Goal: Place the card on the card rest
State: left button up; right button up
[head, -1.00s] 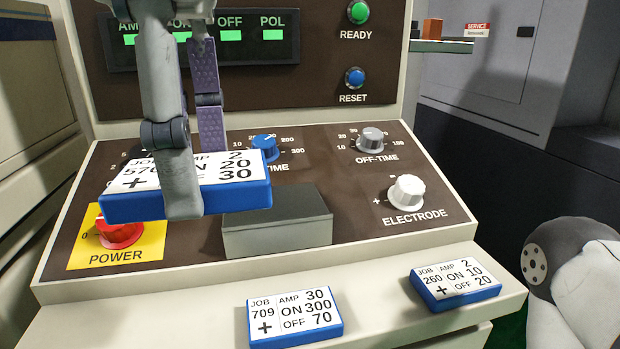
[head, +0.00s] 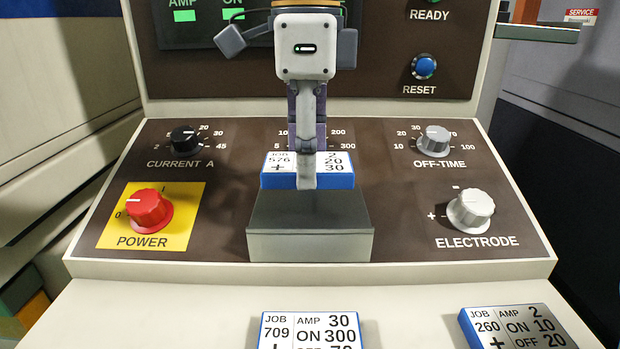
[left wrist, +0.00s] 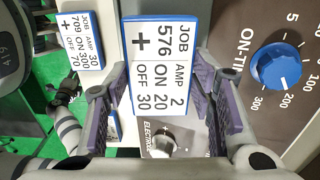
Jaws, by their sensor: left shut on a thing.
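My left gripper (head: 306,168) comes down from above and is shut on the card (head: 337,180), a blue-edged white plate marked JOB 576, AMP 2, ON 20, OFF 30. In the left wrist view the card (left wrist: 158,65) lies between the two purple-padded fingers (left wrist: 160,92). The card rest (head: 310,240) is a plain grey block on the sloping brown panel. In the head view the card shows just beyond the rest's top face, over its far edge; I cannot tell whether they touch. The near finger hides the card's middle.
Two other cards, JOB 709 (head: 311,330) and JOB 260 (head: 515,328), lie on the front ledge (head: 400,300). The red power knob (head: 149,210) stands left of the rest and the white electrode knob (head: 471,208) right. The ON-TIME knob (left wrist: 283,67) is near the gripper.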

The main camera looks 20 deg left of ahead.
aim_at(310, 205)
pick_arm(q)
jog(key=f, duration=0.4)
jog(key=shift+w, duration=0.4)
jog(key=shift+f, duration=0.15)
jog(key=o, duration=1.2)
notch_tip(310, 205, up, 12)
jog(key=shift+r, duration=0.15)
